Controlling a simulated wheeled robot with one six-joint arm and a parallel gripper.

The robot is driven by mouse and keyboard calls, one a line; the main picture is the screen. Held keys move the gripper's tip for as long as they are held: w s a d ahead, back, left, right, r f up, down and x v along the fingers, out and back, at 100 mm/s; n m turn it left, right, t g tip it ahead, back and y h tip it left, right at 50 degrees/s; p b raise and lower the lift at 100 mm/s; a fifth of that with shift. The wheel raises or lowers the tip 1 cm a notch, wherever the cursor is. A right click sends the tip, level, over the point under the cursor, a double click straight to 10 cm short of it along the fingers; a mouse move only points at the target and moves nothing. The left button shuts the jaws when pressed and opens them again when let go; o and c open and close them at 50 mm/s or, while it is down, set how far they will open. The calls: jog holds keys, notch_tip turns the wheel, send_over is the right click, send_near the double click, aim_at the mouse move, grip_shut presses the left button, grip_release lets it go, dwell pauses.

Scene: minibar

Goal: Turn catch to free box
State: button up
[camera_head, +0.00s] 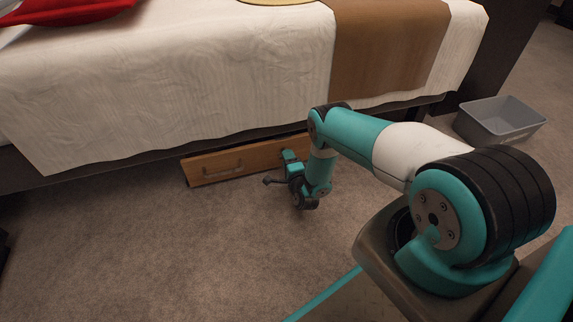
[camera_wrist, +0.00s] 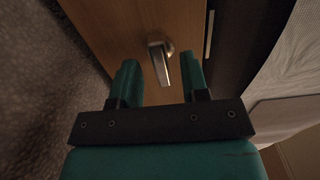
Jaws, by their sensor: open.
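The box is a wooden underbed drawer (camera_head: 232,166) with a dark bar handle (camera_head: 223,171) on its front. Its front also fills the upper middle of the wrist view (camera_wrist: 115,30). A metal lever catch (camera_wrist: 161,62) is mounted on that front. My gripper (camera_head: 287,157) is at the right end of the drawer, low by the floor. In the wrist view my gripper (camera_wrist: 161,74) is open, with one finger on each side of the catch's lever. I cannot tell whether either finger touches it. The head view does not show the catch; my gripper covers that area.
The bed (camera_head: 200,80) with its white cover overhangs the drawer. A grey bin (camera_head: 499,119) stands on the carpet to the right. Carpet (camera_head: 150,260) in front of the drawer is clear. A thin metal strip (camera_wrist: 209,34) shows beside the drawer front's edge.

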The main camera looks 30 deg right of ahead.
jog(key=shift+b+x, duration=0.55)
jog(key=shift+x, duration=0.3)
grip_shut()
